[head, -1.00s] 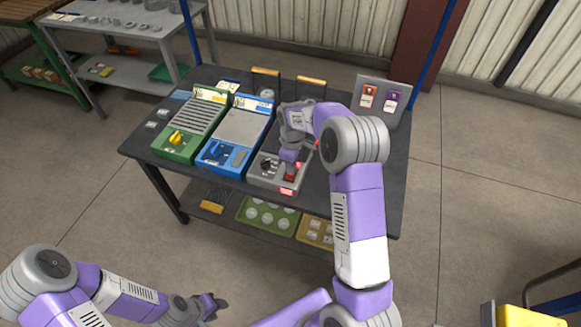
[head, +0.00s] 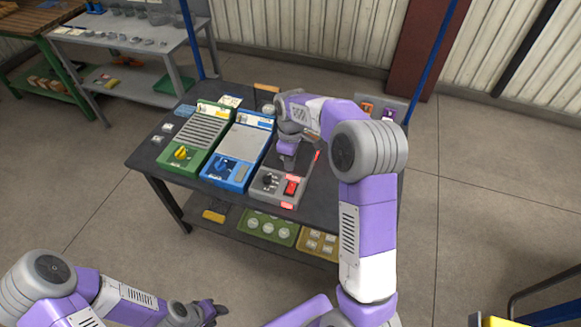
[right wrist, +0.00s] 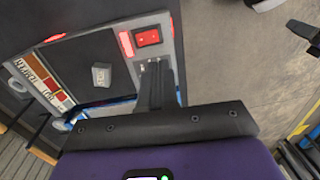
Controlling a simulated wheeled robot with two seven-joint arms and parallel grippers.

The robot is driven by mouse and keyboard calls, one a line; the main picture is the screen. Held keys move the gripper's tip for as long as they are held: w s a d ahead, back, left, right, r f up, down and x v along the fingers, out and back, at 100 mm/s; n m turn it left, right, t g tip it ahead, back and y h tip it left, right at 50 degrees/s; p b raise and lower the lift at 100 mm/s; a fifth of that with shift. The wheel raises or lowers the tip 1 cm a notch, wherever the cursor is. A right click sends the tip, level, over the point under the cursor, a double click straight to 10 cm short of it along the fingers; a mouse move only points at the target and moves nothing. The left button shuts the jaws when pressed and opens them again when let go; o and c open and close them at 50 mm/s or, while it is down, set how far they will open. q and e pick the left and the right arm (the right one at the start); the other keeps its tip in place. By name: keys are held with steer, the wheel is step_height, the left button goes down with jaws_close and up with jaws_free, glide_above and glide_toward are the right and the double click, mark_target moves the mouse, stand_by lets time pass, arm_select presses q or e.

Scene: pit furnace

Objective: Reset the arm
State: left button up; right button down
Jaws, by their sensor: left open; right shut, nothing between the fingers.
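My right arm reaches over the dark table (head: 152,150). Its gripper (head: 287,165) is shut and empty above the grey device (head: 262,192) at the right of a row of three. That device has a black knob (head: 268,181), a red switch (head: 291,187) and lit red lamps (head: 288,206). In the right wrist view the shut fingers (right wrist: 160,65) are near the red switch (right wrist: 148,38), apart from it as far as I can tell. My left gripper (head: 214,308) is open and empty, low at the bottom, well in front of the table.
A green device (head: 182,158) with a yellow knob and a blue device (head: 225,170) stand to the left on the table. A panel with orange and purple tags (head: 390,112) is behind my right arm. Trays (head: 266,228) lie on the lower shelf.

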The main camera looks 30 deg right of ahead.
steer(key=shift+a+r, duration=0.1)
steer(key=shift+r, duration=0.65)
